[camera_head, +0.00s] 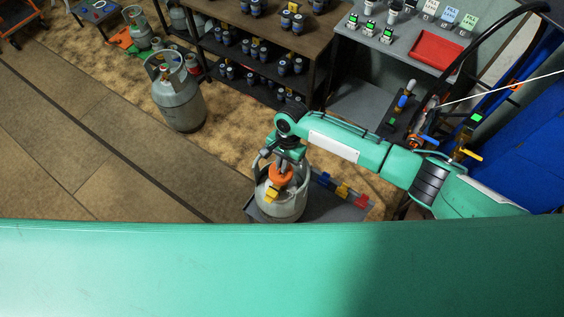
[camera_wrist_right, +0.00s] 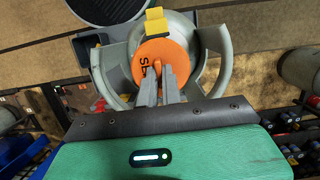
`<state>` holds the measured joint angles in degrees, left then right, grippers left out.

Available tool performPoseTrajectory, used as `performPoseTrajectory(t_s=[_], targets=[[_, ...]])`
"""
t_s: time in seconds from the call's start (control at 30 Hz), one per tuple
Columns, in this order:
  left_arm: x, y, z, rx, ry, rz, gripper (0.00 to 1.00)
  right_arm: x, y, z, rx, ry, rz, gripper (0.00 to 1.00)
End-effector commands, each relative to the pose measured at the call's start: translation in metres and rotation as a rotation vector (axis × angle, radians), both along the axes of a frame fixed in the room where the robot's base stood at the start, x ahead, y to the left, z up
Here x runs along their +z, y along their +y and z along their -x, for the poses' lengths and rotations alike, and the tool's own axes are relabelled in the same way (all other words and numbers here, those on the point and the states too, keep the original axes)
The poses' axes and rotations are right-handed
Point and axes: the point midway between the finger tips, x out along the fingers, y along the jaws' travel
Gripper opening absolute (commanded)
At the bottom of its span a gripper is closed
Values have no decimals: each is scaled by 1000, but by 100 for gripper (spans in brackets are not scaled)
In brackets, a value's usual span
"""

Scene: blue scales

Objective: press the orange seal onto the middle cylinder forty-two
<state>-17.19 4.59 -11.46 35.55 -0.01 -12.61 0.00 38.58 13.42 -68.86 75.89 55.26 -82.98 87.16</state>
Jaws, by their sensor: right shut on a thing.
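A grey gas cylinder (camera_head: 285,208) stands upright on a dark platform (camera_head: 342,210) in the head view. An orange round seal (camera_head: 281,173) with a yellow tab (camera_head: 271,195) is at its top, inside the collar. My right gripper (camera_head: 284,164) points down at it, its fingers shut on the seal. In the right wrist view the seal (camera_wrist_right: 150,55) shows black letters, and the grey fingers (camera_wrist_right: 160,82) meet at its raised grip. The cylinder's collar (camera_wrist_right: 215,50) surrounds it. Whether the seal touches the valve is hidden. No number is readable. My left gripper is out of view.
Another grey cylinder (camera_head: 180,103) stands on the brown floor to the upper left, with more behind it. A dark shelf (camera_head: 250,50) holds many small dark items. A grey bench (camera_head: 345,45) carries a red tray (camera_head: 436,52). Coloured valve pieces (camera_head: 342,190) lie beside the cylinder.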

Motion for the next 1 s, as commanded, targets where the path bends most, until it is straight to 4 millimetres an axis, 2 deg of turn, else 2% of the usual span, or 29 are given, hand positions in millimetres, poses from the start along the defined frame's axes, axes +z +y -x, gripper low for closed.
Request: performPoseTrajectory(t_s=[0.77, 0.9, 0.93, 1.0], targets=[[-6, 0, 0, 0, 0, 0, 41, -20, 0, 0, 0, 0, 0, 0], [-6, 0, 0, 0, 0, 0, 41, -20, 0, 0, 1, 0, 0, 28], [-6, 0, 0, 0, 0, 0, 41, -20, 0, 0, 0, 0, 0, 31], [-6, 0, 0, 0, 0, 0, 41, -20, 0, 0, 0, 0, 0, 31]])
